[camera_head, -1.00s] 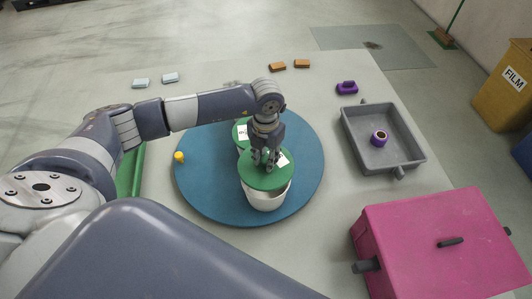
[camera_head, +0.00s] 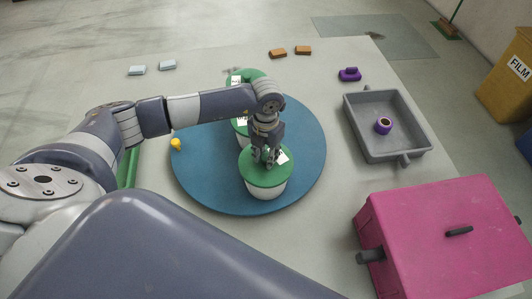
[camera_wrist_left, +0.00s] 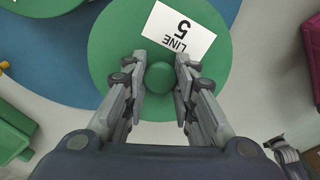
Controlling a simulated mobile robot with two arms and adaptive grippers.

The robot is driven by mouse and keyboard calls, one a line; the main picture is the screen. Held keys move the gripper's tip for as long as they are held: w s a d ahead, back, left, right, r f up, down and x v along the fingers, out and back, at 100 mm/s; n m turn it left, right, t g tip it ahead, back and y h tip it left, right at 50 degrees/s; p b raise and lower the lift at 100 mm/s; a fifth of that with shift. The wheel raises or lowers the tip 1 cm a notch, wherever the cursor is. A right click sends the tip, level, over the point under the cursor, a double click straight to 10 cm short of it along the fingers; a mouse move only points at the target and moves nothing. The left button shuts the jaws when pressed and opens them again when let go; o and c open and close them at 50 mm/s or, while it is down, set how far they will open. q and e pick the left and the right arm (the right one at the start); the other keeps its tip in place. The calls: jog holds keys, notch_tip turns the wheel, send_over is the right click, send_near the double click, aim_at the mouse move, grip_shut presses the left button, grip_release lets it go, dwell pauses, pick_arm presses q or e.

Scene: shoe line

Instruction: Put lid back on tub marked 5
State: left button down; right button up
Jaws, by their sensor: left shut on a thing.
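The tub marked 5 (camera_head: 266,190) is white and stands upright near the front of the blue turntable. Its round green lid (camera_head: 275,177) sits over its mouth and looks about level; I cannot tell whether it is fully seated. My left gripper (camera_head: 266,160) comes down from above and is shut on the lid's round green knob (camera_wrist_left: 160,77), one finger on each side.
The blue turntable (camera_head: 205,175) also carries other green-lidded tubs (camera_head: 246,75) behind, partly hidden by my arm. A yellow knob (camera_head: 176,143) is at its left edge.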

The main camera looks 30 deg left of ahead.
dwell(0.9)
pick_arm(q)
jog(key=shift+f+b, duration=0.15)
jog(key=shift+b, duration=0.35)
dwell(1.2)
dwell(0.3)
jog(key=c, duration=0.7)
grip_release()
jog(key=shift+c, duration=0.2)
jog(key=shift+r+p, duration=2.3)
jog(key=shift+r, duration=1.25)
